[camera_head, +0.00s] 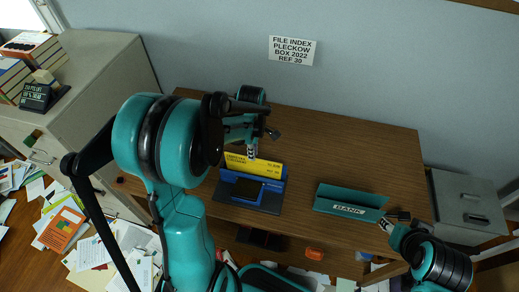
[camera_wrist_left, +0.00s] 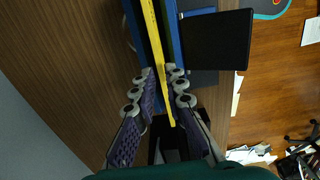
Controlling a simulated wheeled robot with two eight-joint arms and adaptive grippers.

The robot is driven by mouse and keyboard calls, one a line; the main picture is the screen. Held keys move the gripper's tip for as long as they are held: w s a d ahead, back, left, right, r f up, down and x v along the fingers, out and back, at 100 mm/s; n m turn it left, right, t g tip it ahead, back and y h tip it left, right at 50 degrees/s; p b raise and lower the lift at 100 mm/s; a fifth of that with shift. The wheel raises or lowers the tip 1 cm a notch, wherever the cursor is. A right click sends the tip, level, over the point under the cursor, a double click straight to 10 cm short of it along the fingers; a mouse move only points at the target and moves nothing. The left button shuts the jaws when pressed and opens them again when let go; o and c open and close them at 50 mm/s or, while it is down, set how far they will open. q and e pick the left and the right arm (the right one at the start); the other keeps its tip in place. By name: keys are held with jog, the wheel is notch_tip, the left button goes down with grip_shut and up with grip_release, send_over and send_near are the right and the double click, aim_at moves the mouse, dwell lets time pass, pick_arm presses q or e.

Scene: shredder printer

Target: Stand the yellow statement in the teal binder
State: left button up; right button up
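The yellow statement (camera_head: 240,162) stands upright in a blue holder (camera_head: 224,188) on the desk, its lettered face showing. My left gripper (camera_head: 251,153) is at its top edge. In the left wrist view the statement (camera_wrist_left: 153,30) is a thin yellow strip running between the fingertips of my left gripper (camera_wrist_left: 161,75), which look closed on it from both sides. The teal binder (camera_head: 335,192), labelled BANK, stands to the right on the desk, with no sheet visible in it. My right gripper (camera_head: 398,217) is beside the binder's right end; its finger opening is too small to judge.
The wooden desk (camera_head: 320,150) is bare between holder and binder. Grey cabinets stand left (camera_head: 105,75) and right (camera_head: 465,207). Papers (camera_head: 100,245) litter the floor. A notice (camera_head: 292,50) is on the wall.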

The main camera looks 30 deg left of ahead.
aim_at(253, 163)
pick_arm(q)
notch_tip(253, 163, down, 7)
jog(key=shift+f+b, duration=0.2)
jog(key=shift+b, duration=1.05)
grip_shut()
jog(key=shift+r, duration=0.15)
jog(key=shift+r+p, duration=0.7)
jog(key=shift+r, duration=0.2)
jog(key=shift+r, duration=0.1)
